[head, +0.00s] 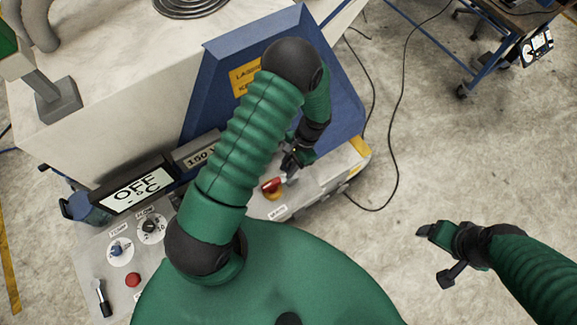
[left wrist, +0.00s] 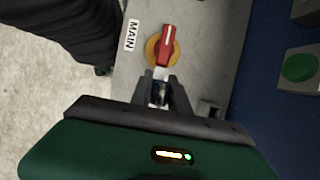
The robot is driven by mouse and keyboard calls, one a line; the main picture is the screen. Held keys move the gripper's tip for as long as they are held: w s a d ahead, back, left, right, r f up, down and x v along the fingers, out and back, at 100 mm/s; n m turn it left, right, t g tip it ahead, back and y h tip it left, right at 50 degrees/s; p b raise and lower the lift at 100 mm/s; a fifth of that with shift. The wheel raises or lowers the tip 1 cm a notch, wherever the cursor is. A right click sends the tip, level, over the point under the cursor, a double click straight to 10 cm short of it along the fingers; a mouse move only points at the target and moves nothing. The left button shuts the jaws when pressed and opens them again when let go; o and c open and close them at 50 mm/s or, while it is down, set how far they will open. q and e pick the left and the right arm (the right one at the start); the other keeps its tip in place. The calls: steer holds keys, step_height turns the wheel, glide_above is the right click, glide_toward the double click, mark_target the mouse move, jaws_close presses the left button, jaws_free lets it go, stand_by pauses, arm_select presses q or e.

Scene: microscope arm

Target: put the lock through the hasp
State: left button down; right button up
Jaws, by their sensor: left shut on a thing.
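A red rotary handle (head: 271,185) on a yellow disc sits on the grey panel; it also shows in the left wrist view (left wrist: 168,45), beside a "MAIN" label. My left gripper (head: 291,163) is close to this handle, reaching down to the panel. In the left wrist view my left gripper (left wrist: 160,88) is shut on a small, dark bluish and metallic thing (left wrist: 158,94), which looks like the lock. Its shackle and the hasp cannot be made out clearly. My right gripper (head: 445,256) is open and empty over the floor at the right.
The grey panel carries a blue knob (head: 116,247), a black knob (head: 149,227), a red button (head: 133,280) and an "OFF °C" display (head: 134,189). A blue sloped housing (head: 215,80) stands behind the left arm. A green button (left wrist: 299,68) shows in the left wrist view.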

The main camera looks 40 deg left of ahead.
arm_select(q)
steer(key=shift+f+b, duration=1.45)
steer(key=shift+f, duration=0.55)
steer(key=c, duration=1.2)
jaws_free()
steer(key=shift+o, duration=0.2)
steer(key=shift+w+r, duration=0.1)
steer(key=b+v, duration=0.4)
steer(key=v, duration=1.2)
steer(key=shift+w+d+r, duration=0.15)
steer(key=shift+w+r, duration=0.05)
steer(key=shift+r, duration=0.05)
